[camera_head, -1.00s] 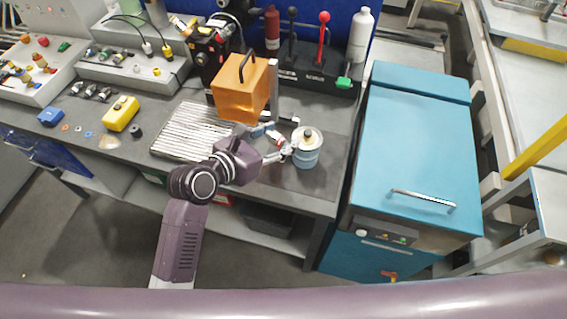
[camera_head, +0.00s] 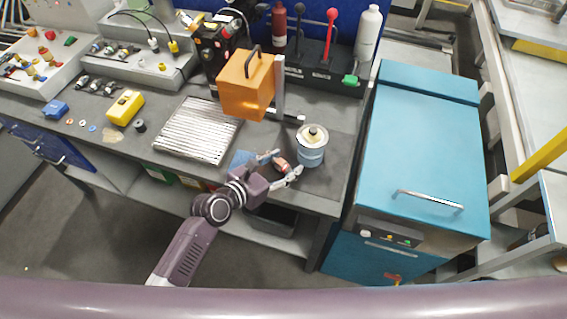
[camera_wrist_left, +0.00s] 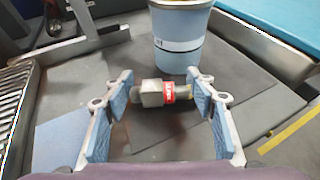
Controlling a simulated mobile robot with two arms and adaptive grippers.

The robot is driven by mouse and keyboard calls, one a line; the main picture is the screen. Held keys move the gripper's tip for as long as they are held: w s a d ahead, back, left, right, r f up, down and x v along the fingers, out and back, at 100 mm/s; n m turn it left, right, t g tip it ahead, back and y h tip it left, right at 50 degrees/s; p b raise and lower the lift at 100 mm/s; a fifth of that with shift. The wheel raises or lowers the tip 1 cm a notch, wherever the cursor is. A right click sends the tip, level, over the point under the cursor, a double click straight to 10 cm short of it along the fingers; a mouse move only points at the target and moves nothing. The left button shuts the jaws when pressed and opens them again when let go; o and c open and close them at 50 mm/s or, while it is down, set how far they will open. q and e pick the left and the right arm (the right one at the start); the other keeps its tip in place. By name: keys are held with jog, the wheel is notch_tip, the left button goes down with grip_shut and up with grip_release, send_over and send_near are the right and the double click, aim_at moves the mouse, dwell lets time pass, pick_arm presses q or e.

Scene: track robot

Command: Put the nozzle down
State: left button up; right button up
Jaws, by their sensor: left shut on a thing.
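My left gripper (camera_head: 284,164) is low over the front right part of the grey workbench, just in front of the blue can. It is shut on the nozzle (camera_head: 281,163). In the left wrist view the nozzle (camera_wrist_left: 162,94) is a short grey metal piece with a red band, lying crosswise between the fingertips (camera_wrist_left: 163,96). Its ends are at the two finger pads. I cannot tell whether it touches the bench. A light blue flat patch (camera_wrist_left: 62,146) lies on the bench at the left of the gripper. My right gripper is not in view.
The blue can (camera_head: 311,154) stands right beside the gripper. A ribbed metal plate (camera_head: 197,130) lies to the left, with an orange block (camera_head: 245,88) behind. A teal cabinet (camera_head: 420,150) stands right of the bench. The dark bench top in front of the can is clear.

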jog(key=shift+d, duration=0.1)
pick_arm(q)
jog(key=shift+f, duration=0.1)
jog(key=o, duration=1.3)
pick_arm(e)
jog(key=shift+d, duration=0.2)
pick_arm(q)
jog(key=v, duration=1.2)
jog(key=shift+b, duration=0.35)
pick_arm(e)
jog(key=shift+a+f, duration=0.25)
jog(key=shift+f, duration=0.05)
